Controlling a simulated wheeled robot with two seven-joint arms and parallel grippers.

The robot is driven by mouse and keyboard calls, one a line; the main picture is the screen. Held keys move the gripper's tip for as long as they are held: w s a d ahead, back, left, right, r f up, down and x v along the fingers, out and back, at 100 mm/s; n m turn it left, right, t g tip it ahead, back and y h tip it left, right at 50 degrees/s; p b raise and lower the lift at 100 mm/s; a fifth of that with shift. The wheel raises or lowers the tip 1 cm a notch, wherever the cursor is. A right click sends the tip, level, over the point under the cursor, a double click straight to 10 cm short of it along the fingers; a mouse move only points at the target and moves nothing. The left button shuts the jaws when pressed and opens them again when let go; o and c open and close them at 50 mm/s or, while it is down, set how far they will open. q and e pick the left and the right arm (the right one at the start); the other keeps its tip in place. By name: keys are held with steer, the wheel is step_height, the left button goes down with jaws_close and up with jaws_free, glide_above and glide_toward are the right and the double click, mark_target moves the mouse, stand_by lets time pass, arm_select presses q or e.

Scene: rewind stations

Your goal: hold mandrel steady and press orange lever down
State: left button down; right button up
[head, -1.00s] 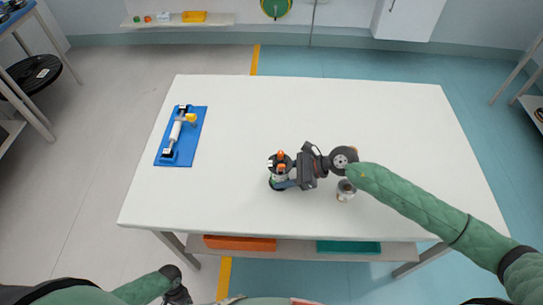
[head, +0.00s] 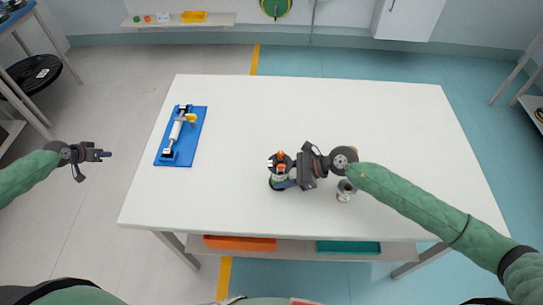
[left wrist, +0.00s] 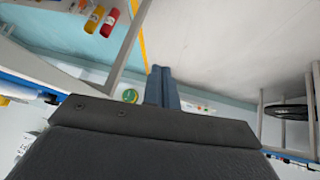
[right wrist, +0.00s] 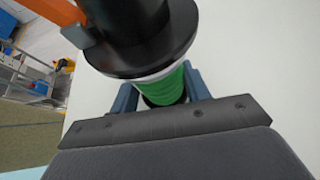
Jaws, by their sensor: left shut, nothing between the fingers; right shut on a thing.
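The mandrel (head: 280,184) stands on the white table left of my right gripper (head: 293,177), with orange parts at its top. In the right wrist view its black flange (right wrist: 140,45) sits above a green section (right wrist: 160,88), and the orange lever (right wrist: 55,12) sticks out at the upper left. My right gripper (right wrist: 163,90) is shut on the green section. My left gripper (head: 108,154) is shut and empty, in the air beyond the table's left edge. In the left wrist view its fingertips (left wrist: 161,72) are together, with nothing between them.
The table (head: 320,110) is mostly clear. A blue board (head: 168,151) with a white roller and yellow knob lies at its left. A small metal can (head: 344,195) stands below my right wrist. Orange (head: 240,243) and teal (head: 348,247) trays sit on the lower shelf.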

arm_select(q)
steer(key=w+d+r+m+t+h, duration=0.1)
steer(key=w+d+r, duration=0.2)
steer(key=w+r, duration=0.25)
steer(key=w+d+r+t+h, duration=0.1)
steer(key=w+d+r, duration=0.3)
steer(key=r, duration=0.3)
steer(key=w+d+r+m+h, duration=0.1)
steer(key=w+d+r, duration=0.1)
steer(key=d+r, duration=0.5)
steer(key=w+d+r+m+h, duration=0.1)
steer(key=w+d+r+m, duration=0.15)
steer(key=d, duration=0.75)
steer(key=s+d+f+g+h, duration=0.15)
steer(key=s+d, duration=0.25)
steer(key=d, duration=0.5)
steer(key=s+d+g+h, duration=0.3)
steer(key=s+d, duration=0.1)
steer(key=d, duration=0.5)
steer(key=s+d+g+h, duration=0.6)
steer(key=s+d, duration=0.6)
steer(key=s, duration=0.5)
steer(key=shift+s+d+r+g, duration=0.15)
steer(key=shift+d+r+g, duration=0.2)
steer(key=shift+g, duration=0.2)
